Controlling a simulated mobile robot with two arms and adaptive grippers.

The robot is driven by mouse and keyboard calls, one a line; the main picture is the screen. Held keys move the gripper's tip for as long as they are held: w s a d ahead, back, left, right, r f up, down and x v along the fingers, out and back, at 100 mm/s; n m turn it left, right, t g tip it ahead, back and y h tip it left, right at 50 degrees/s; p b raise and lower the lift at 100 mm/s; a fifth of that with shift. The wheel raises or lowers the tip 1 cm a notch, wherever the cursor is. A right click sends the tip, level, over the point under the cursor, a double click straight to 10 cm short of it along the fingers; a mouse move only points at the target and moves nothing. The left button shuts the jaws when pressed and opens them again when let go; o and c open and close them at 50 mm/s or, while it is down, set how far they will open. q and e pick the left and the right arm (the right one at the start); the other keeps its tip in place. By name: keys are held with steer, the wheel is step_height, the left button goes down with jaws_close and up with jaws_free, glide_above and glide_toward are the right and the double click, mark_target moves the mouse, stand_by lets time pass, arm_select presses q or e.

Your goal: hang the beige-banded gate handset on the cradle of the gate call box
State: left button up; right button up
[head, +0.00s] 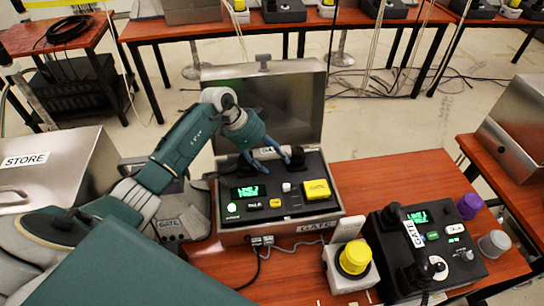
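The gate call box (232,231) is an open metal case with a black panel, a green display and a yellow GATE block. A dark handset with rounded ends (297,156) appears to lie across the back of its panel, with a small light label between the ends. Its band colour and exact seating on the cradle are too small to tell. My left gripper (268,162) is over this handset, its blue fingers spread apart on either side of the label. Whether they touch the handset is unclear. My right gripper is out of view.
A second black desk unit (462,262) at right bears a dark handset with a white GATE label (413,234). A white box with a yellow button (354,257) stands between. Purple (469,205) and grey (494,243) cups are near the right edge. A metal STORE case (50,166) is left.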

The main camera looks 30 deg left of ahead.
arm_select(q)
steer(key=b+v, duration=0.1)
steer(key=v, duration=1.1)
steer(key=shift+r, duration=0.2)
